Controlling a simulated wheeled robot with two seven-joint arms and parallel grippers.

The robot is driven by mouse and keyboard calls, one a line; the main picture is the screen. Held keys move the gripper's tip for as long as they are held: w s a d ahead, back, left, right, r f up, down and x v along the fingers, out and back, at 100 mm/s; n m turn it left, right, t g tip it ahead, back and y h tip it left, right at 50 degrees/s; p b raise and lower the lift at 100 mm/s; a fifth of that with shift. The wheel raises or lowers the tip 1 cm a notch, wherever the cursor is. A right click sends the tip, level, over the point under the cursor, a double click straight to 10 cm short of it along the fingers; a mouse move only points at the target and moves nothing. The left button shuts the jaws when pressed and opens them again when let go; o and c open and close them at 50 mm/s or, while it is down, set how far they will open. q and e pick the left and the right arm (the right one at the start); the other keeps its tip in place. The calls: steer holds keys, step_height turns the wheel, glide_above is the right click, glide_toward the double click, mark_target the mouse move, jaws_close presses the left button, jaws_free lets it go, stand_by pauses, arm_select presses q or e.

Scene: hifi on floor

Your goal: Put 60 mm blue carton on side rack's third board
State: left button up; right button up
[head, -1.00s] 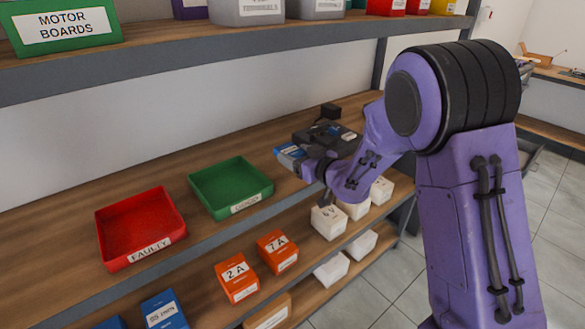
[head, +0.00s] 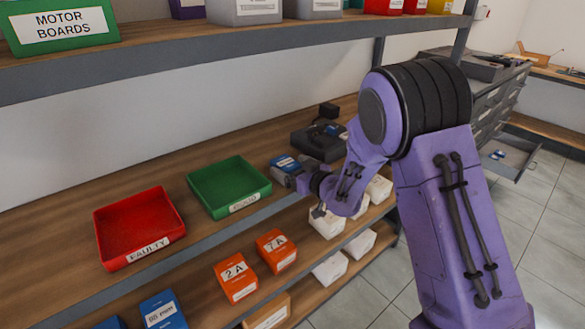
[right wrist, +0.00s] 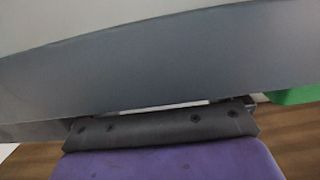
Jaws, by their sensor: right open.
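A blue carton (head: 285,163) with a pale label lies on the wide wooden board, right of the green tray; its label is too small to read. My right gripper (head: 296,178) is open, right at the carton's near right side and partly covering it; whether they touch cannot be told. Another blue carton (head: 163,312) stands on a lower board at the bottom of the head view, its label not clearly legible. The right wrist view shows a grey surface and my purple wrist, with no fingertips or carton clear. My left gripper is not in view.
A red tray (head: 139,225) and the green tray (head: 229,187) stand left of the gripper. A dark device (head: 318,141) sits just behind it. Orange cartons (head: 236,277) and white cartons (head: 327,222) stand below. A shelf edge (head: 200,66) runs overhead. A drawer (head: 510,157) stands open at right.

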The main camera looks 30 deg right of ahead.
steer(key=shift+r, duration=0.3)
steer(key=shift+s, duration=0.35)
steer(key=s+r+b, duration=0.1)
steer(key=s+r, duration=0.1)
steer(key=s, duration=0.9)
steer(key=s+a+f+m+g+h, duration=0.1)
steer(key=s+f+m+g, duration=0.15)
steer(key=f, duration=0.85)
steer(key=s+a+f+m+g+h, duration=0.2)
steer(key=s+f+g, duration=0.2)
steer(key=f, duration=0.7)
steer(key=s+a+f+m+g, duration=0.1)
steer(key=s+a+f+g, duration=0.1)
steer(key=s+f, duration=0.5)
steer(key=s+a+f+m+g+h, duration=0.1)
steer(key=s+f+g, duration=0.3)
steer(key=s+f, duration=0.4)
steer(key=s+a+m, duration=0.1)
steer(key=s, duration=0.4)
steer(key=shift+g+h, duration=0.3)
steer(key=shift+g, duration=0.05)
